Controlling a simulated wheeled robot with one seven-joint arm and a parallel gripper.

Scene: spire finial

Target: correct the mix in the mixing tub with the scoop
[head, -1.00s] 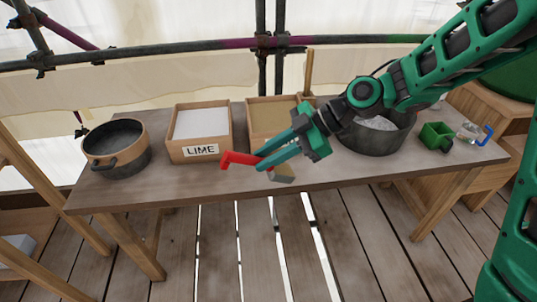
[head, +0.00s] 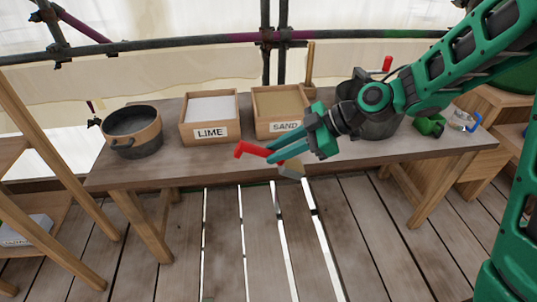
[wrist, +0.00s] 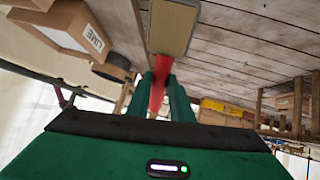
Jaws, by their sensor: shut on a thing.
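My gripper (head: 287,148) is shut on the red handle (head: 255,150) of the scoop. The scoop's pale head (head: 291,169) shows below the fingers, at the table's front edge in the picture. In the wrist view the red handle (wrist: 158,98) lies between the fingers and the scoop head (wrist: 173,28) shows a tan face inside a grey rim; I cannot tell how full it is. The dark tub (head: 378,124), which I take for the mixing tub, stands behind my arm, its inside mostly hidden. The LIME box (head: 210,132) holds white powder. The SAND box (head: 284,127) is beside it.
A green box (head: 430,126) and a clear jug with a blue handle (head: 464,121) are at the right. A wooden handle (head: 310,62) rises behind the SAND box. The table's front strip (head: 190,172) is clear.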

